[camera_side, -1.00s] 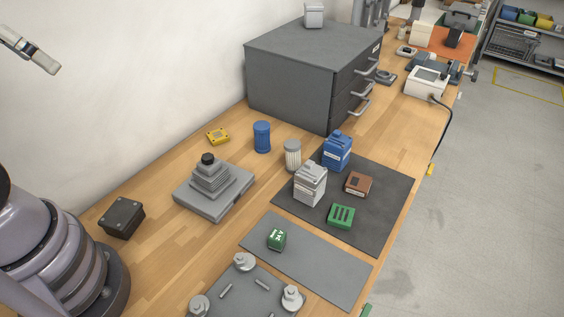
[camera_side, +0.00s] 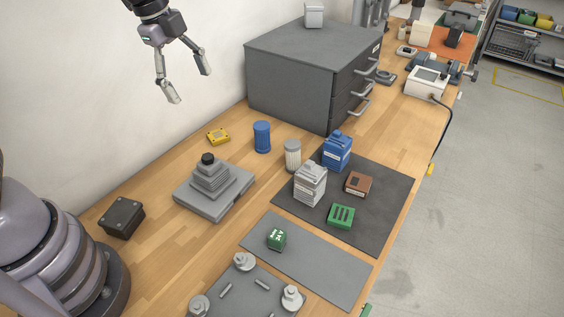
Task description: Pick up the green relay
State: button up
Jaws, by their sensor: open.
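Two green things are in view, and I cannot tell for certain which is the relay. A small dark green cube with white markings (camera_side: 276,239) sits on the light grey mat (camera_side: 325,268). A brighter green block with dark slots (camera_side: 341,216) lies on the dark mat (camera_side: 385,210). My gripper (camera_side: 190,86) is open and empty at the upper left, high above the bench and in front of the wall. It is well apart from both green things.
On the dark mat stand a grey-white box (camera_side: 310,185), a blue container (camera_side: 337,151) and a brown block (camera_side: 358,184). A ribbed cylinder (camera_side: 292,155), a blue cylinder (camera_side: 262,137) and a stepped grey unit (camera_side: 213,187) stand nearby. A drawer cabinet (camera_side: 300,72) rises behind.

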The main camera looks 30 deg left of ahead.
jog(key=w+d+f+m+g, duration=0.1)
jog(key=w+d+f+m, duration=0.2)
jog(key=d+f+m, duration=0.45)
jog(key=m+g, duration=0.1)
jog(key=m, duration=0.7)
send_over(277, 235)
notch_tip(277, 235, down, 11)
jog(key=shift+m+y, duration=0.25)
jog(key=shift+y, duration=0.15)
jog(key=f, duration=0.8)
jog(key=shift+s+d+f, duration=0.15)
jog(key=shift+s+f, duration=0.05)
jog(key=shift+f, duration=0.1)
jog(key=shift+w+f, duration=0.15)
jog(key=shift+f, duration=1.35)
jog(key=shift+w+f, duration=0.1)
jog(key=shift+f, duration=1.35)
grip_shut()
